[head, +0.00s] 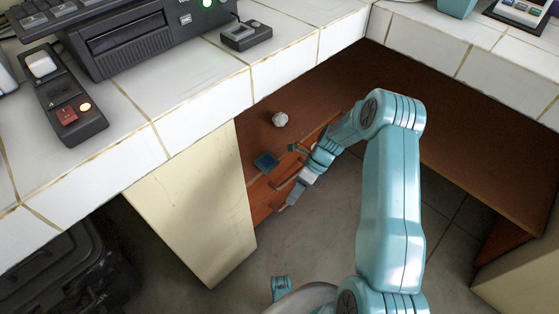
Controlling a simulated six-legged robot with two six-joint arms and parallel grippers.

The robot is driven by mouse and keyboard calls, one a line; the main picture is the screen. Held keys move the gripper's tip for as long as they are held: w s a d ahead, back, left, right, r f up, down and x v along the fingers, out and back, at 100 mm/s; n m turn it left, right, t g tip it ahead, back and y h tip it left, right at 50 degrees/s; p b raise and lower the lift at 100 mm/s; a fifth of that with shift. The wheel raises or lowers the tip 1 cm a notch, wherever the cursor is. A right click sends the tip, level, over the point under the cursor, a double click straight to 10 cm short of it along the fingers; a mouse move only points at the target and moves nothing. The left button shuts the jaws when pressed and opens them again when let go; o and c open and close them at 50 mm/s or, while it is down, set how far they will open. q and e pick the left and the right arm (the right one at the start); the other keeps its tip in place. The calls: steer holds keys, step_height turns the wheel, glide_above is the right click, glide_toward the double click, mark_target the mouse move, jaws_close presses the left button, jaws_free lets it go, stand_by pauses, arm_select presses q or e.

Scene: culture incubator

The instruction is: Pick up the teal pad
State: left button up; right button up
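The teal pad (266,161) is a small, flat, dark teal square lying on the reddish-brown wooden shelf (255,140) below the white tiled counter. My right gripper (287,168) is just to the right of the pad, with its fingers pointing left towards it. The fingers are spread apart and nothing shows between them. A small gap seems to separate them from the pad, though contact is hard to judge at this size.
A crumpled whitish ball (280,119) lies on the shelf behind the pad. A cream panel (195,205) stands left of the shelf, and the tiled counter (200,110) overhangs it. A black case (60,270) is at lower left. Grey floor is open below the gripper.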

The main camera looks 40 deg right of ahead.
steer(key=a+r+m+t+y+p, duration=0.25)
steer(key=a+m+t+y, duration=0.2)
steer(key=a, duration=0.25)
steer(key=m+t+h+p, duration=0.5)
steer(key=m+t+h, duration=0.65)
steer(key=m, duration=0.55)
glide_toward(274, 169)
steer(key=shift+t+y, duration=0.7)
steer(key=w, duration=0.2)
steer(key=w+b, duration=0.1)
steer(key=w, duration=0.2)
steer(key=w+f+b, duration=0.1)
steer(key=w, duration=0.1)
steer(key=shift+w+f, duration=0.1)
steer(key=shift+w, duration=0.1)
steer(key=shift+w+b, duration=0.55)
steer(key=shift+w, duration=0.3)
